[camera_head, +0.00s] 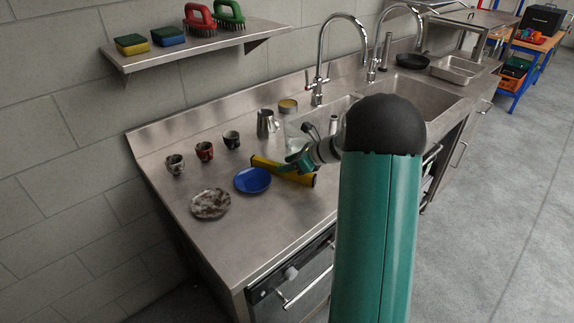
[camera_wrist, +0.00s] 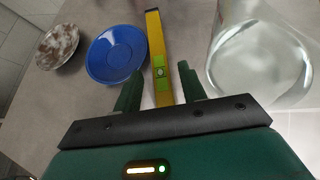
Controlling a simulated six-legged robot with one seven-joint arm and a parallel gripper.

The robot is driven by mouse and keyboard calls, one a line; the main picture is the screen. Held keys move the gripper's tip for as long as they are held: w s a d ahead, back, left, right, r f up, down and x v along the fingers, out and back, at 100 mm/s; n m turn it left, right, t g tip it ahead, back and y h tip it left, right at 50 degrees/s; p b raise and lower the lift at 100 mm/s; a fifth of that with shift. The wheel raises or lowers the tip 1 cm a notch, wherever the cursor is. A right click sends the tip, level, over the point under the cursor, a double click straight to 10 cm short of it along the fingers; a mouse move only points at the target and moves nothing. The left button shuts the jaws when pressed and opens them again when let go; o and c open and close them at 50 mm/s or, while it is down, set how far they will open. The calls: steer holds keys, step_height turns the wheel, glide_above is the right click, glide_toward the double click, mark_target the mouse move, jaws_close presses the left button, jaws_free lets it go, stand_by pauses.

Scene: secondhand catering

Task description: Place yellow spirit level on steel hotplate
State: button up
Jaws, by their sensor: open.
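The yellow spirit level (camera_head: 262,163) lies on the steel counter, right of the blue plate. My gripper (camera_head: 292,166) is at the level in the head view, and my arm hides part of the counter behind it. In the wrist view the level (camera_wrist: 155,45) runs away from me, its near part between the two green fingers of my open gripper (camera_wrist: 160,86). A green vial window shows on it. I cannot tell whether the fingers touch it. I cannot make out a steel hotplate for certain in either view.
A blue plate (camera_head: 252,180) and a mottled plate (camera_head: 210,204) lie to the left. Several cups, a steel jug (camera_head: 266,122) and a tin (camera_head: 288,106) stand behind. A clear glass vessel (camera_wrist: 262,60) stands close right of my gripper. The counter's front left is bare.

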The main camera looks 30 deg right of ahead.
steer(key=v, duration=1.1)
steer(key=s+a+r+n+g+h, duration=0.15)
steer(key=s+a+r+n, duration=0.35)
steer(key=a, duration=0.5)
steer(key=s+a+r+n+g, duration=0.2)
steer(key=s+a+n+g, duration=0.1)
steer(key=a+n, duration=0.5)
steer(key=s+a+n+h, duration=0.2)
steer(key=s+a+n, duration=0.3)
steer(key=s+n, duration=0.2)
steer(key=s+a+r+n+h, duration=0.1)
steer(key=s+a+n+h, duration=0.1)
steer(key=s+a+n, duration=0.3)
steer(key=s+n+t, duration=0.1)
steer(key=s+n, duration=0.2)
steer(key=shift+a+r, duration=0.3)
steer(key=shift+a, duration=0.1)
steer(key=shift+s+n+h, duration=0.25)
steer(key=shift+s+n, duration=0.3)
steer(key=shift+n, duration=0.05)
steer(key=shift+c, duration=0.4)
